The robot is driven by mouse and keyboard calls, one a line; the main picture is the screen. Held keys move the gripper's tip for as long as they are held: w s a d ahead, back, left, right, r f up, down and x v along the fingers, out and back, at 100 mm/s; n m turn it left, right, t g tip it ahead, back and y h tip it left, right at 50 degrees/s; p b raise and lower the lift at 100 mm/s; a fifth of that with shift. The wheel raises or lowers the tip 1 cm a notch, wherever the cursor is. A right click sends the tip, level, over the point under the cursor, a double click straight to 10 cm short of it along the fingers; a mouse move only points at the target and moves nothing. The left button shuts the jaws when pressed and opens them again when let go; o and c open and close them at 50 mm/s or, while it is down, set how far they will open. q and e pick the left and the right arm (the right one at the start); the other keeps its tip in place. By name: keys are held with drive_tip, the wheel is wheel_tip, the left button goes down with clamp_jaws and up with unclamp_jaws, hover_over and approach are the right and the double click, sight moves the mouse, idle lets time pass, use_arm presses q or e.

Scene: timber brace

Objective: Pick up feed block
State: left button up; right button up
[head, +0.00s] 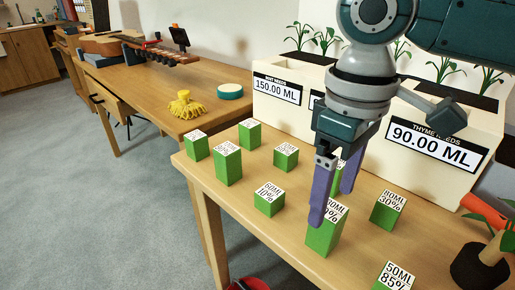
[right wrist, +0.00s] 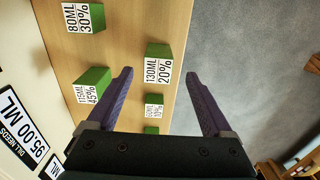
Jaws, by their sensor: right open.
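Several green feed blocks with white printed tops stand on the wooden table. The tall block labelled 130ML 20% (head: 322,238) is at the front middle in the head view, partly covered by a finger. It also shows in the right wrist view (right wrist: 163,50), between and beyond the fingertips. My right gripper (head: 331,207) is open, with purple fingers pointing down at this block; I cannot tell whether they touch it. In the right wrist view the open fingers (right wrist: 158,74) hold nothing. The 115ML 45% block (right wrist: 93,78) stands close by. My left gripper is not in view.
The 80ML 30% block (head: 387,212), the 60ML 10% block (head: 268,204) and the 50ML 85% block (head: 392,280) stand around. Cream planters with volume signs (head: 432,145) line the back. A potted plant (head: 482,265) is at right.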

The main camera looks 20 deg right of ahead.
wheel_tip(320, 180, down, 6)
drive_tip(key=shift+d+r+b, duration=0.1)
drive_tip(key=shift+b, duration=1)
drive_tip(key=c, duration=0.4)
clamp_jaws()
